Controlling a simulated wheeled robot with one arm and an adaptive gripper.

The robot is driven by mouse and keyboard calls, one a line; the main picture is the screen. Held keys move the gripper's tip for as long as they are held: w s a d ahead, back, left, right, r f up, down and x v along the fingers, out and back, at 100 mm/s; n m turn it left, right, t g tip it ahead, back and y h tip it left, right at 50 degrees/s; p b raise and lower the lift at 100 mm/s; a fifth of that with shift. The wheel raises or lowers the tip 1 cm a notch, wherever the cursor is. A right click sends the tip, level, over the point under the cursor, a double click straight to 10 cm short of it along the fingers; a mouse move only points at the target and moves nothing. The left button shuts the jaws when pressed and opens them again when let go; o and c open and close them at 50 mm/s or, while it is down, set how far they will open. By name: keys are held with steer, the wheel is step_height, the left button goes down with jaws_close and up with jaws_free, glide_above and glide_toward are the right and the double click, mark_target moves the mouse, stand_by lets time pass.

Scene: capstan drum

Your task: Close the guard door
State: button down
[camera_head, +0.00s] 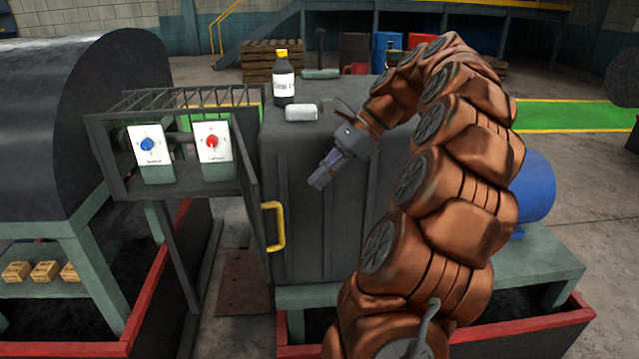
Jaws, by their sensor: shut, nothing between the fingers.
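The guard door (247,195) is a dark panel with a yellow handle (274,226). It stands swung open at the right end of a dark cage-like guard frame (108,160), seen nearly edge-on. Inside the frame are two white panels, one with a blue knob (147,144) and one with a red knob (212,142). My gripper (318,181) is shut and empty. It is to the right of the door and above the yellow handle, apart from both, in front of the grey box housing.
The grey box housing (345,240) stands behind the door. A dark bottle (284,88) and a white object (301,112) are on its top. A large dark drum (75,120) is at left. Red-edged trays lie low at both sides. A blue motor (535,186) is at right.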

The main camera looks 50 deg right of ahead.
mark_target(257, 187)
steer(key=w+a+f+p, duration=0.1)
steer(key=w+a+f, duration=0.3)
steer(key=a, duration=0.4)
steer(key=shift+a+f, duration=0.3)
steer(key=shift+f, duration=0.45)
steer(key=shift+w+a, duration=0.1)
steer(key=shift+w, duration=0.05)
